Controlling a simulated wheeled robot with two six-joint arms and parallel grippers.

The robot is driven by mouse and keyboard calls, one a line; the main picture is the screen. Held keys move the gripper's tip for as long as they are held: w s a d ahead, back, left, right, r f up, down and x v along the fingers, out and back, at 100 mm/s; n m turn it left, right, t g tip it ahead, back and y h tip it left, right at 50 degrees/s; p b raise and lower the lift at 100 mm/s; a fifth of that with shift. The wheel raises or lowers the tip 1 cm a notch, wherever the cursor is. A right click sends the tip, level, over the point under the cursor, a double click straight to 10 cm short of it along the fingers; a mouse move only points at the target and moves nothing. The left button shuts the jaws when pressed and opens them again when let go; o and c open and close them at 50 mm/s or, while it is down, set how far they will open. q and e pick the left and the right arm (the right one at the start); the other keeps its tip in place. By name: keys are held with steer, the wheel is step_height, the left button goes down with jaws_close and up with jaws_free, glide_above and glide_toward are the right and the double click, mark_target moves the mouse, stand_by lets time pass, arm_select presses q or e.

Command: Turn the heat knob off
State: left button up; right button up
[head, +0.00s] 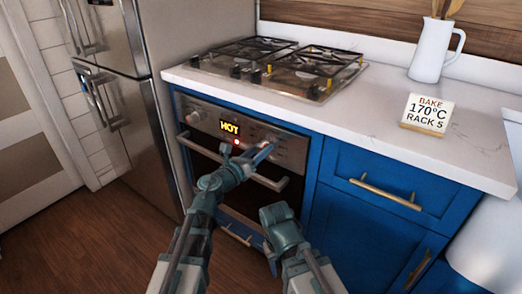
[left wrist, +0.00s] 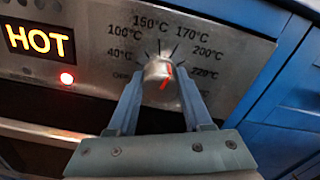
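The heat knob (left wrist: 158,72) is a round metal knob with a red mark, on the oven's steel panel. Labels run around it from OFF at lower left through 150°C and 170°C at the top to 220°C at right. Its red mark lies on the right and lower part of its face; I cannot tell which label it indicates. My left gripper (left wrist: 160,76) has one finger on each side of the knob, with small gaps visible. In the head view the left gripper (head: 267,149) is at the panel's right part. My right arm is low in the head view; its fingers are not visible.
The oven display (head: 229,128) reads HOT, with a red lamp (head: 237,142) lit below it. The oven door handle (head: 268,182) runs under my left gripper. A gas hob (head: 285,68), a card (head: 426,114) reading "BAKE 170°C RACK 5" and a white jug (head: 432,50) are on the counter.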

arm_select(q)
jaws_close()
steer(key=shift+n, duration=0.3)
steer(key=n, duration=0.4)
steer(key=shift+a+n, duration=0.1)
steer(key=shift+n, duration=0.3)
steer(key=n, duration=0.6)
steer(key=shift+f, duration=0.15)
steer(key=n, duration=0.6)
steer(key=shift+f+n, duration=0.1)
steer(key=shift+n, duration=0.2)
steer(key=n, duration=0.5)
steer(key=shift+n+b, duration=0.3)
steer(key=shift+n, duration=0.3)
